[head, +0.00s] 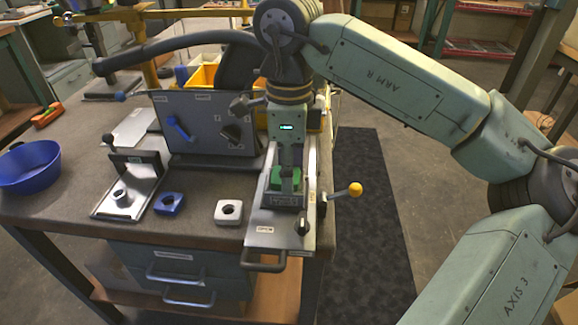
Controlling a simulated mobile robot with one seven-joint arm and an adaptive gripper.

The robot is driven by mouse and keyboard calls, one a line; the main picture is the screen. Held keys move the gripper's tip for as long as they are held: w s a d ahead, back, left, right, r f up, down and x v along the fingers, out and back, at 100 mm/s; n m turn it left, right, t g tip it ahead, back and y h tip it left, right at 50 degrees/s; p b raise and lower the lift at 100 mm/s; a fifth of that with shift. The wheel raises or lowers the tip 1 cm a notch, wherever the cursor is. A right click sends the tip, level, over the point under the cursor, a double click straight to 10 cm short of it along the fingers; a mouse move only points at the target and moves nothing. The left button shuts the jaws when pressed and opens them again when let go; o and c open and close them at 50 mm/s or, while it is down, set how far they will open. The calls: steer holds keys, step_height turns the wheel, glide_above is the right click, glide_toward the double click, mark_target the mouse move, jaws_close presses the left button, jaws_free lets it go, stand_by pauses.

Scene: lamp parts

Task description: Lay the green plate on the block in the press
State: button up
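The green plate (274,179) shows in the head view on or just above the dark block (285,201) in the press (264,228), at the bench's right end. I cannot tell whether the plate touches the block all round. My gripper (287,183) points straight down over the plate. Its fingers hide the middle of the plate. I cannot tell whether the fingers are closed on it.
A blue plate (169,203) and a white plate (229,211), each with a hole, lie left of the press. A metal fixture (127,196) and a blue bowl (29,167) are further left. An upright grey panel (212,126) stands behind. A yellow-knobbed lever (355,189) sticks out right.

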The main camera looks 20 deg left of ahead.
steer(key=shift+f, duration=0.15)
steer(key=o, duration=1.2)
steer(key=shift+r, duration=0.2)
step_height(320, 180, up, 12)
steer(key=shift+f, duration=0.1)
